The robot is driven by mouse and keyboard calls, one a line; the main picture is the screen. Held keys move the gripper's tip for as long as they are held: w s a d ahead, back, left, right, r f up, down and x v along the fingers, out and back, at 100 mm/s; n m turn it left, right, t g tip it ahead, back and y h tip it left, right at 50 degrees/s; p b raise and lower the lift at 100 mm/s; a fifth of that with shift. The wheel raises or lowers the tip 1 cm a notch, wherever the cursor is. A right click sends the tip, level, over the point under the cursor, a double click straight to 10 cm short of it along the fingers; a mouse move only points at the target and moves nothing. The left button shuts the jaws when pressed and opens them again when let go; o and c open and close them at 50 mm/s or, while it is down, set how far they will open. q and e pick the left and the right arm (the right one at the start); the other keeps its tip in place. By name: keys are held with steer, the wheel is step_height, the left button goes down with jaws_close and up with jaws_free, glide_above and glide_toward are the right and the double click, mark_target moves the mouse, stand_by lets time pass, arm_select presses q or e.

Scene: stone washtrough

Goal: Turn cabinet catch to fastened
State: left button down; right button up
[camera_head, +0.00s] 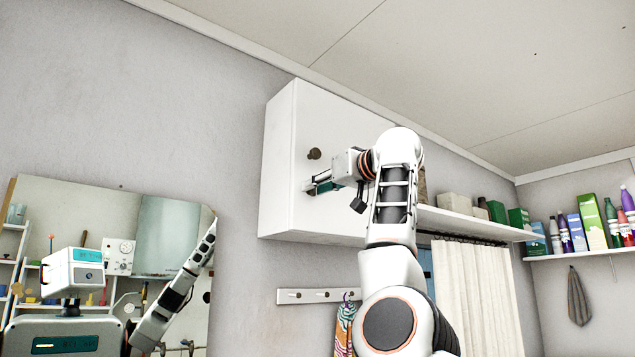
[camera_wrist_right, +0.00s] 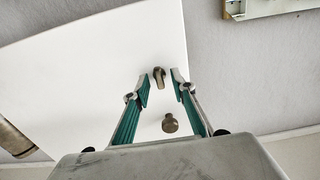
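The white wall cabinet (camera_head: 278,165) hangs high on the wall. A round brownish knob (camera_head: 314,154) is on its door, and it shows in the right wrist view (camera_wrist_right: 169,124) between the fingers, nearer the palm. The small metal catch (camera_wrist_right: 159,77) sits on the door between my right fingertips and looks roughly upright in that picture. My right gripper (camera_head: 318,186) is at the door below the knob, open, with its teal pads on either side of the catch and gaps visible. In the head view the catch is hidden behind the gripper. My left gripper is not directly in view.
A mirror (camera_head: 110,225) at the left reflects me and shelves. A hook rail (camera_head: 318,295) with a striped cloth (camera_head: 344,328) is below the cabinet. A shelf (camera_head: 470,222) with boxes is to the right, above a curtain (camera_head: 478,295).

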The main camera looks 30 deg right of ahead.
steer(key=shift+w, duration=0.2)
jaws_close()
